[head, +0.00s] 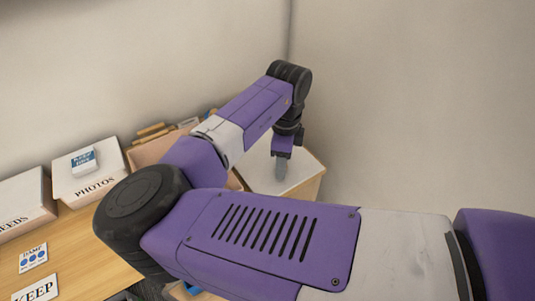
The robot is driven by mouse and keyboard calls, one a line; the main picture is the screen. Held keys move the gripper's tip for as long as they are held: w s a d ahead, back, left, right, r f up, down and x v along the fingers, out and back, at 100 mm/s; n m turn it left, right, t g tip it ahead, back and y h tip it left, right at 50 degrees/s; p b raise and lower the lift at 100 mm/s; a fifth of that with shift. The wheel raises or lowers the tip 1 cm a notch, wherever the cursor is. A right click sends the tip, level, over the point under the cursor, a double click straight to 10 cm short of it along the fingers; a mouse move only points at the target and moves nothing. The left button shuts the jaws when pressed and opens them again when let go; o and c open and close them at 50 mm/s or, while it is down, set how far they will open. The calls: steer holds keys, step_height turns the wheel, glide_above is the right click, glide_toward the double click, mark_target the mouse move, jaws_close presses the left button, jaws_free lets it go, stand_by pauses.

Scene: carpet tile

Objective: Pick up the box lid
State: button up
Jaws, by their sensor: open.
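My gripper (281,170) points down at the far end of my arm, right of the picture's middle. Its fingers look narrow from this side, and I see nothing held between them. Below and around the fingertips is a flat white panel (300,168) on a light wooden surface, which may be the box lid; I cannot tell for sure. I cannot tell whether the fingertips touch it.
A white box marked PHOTOS (88,172) with a small blue and white box (83,161) on it stands at left, beside a white box marked DEEDS (24,203). An open brown box (148,152) is behind my arm.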

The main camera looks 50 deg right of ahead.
jaws_close()
steer(key=shift+r, duration=0.1)
